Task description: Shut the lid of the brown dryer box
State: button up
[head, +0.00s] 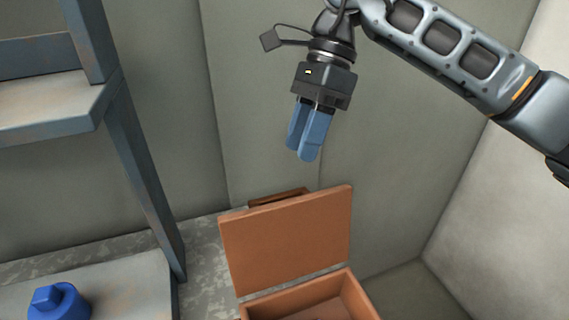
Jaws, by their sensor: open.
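The brown dryer box (301,301) stands at the bottom centre of the head view, with its lower part cut off by the picture edge. Its lid (287,239) is raised, standing nearly upright at the back of the box. A darker brown strip (279,198) shows just behind the lid's top edge. My gripper (303,155) hangs above the lid, fingers pointing down, apart from it. Its blue fingers hold nothing that I can see. The gap between them is hard to see from this angle.
A grey metal shelf unit (133,160) stands to the left of the box. A blue object with a knob (61,302) sits on its lower shelf. Grey-green walls close the back, and a pale wall (500,200) stands at the right. The space around my gripper looks clear.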

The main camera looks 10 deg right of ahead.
aim_at(285, 193)
jog(key=p+x, duration=0.1)
jog(key=x, duration=0.6)
jog(key=shift+a+f, duration=0.1)
jog(key=shift+f, duration=0.2)
jog(key=shift+c, duration=0.2)
grip_shut()
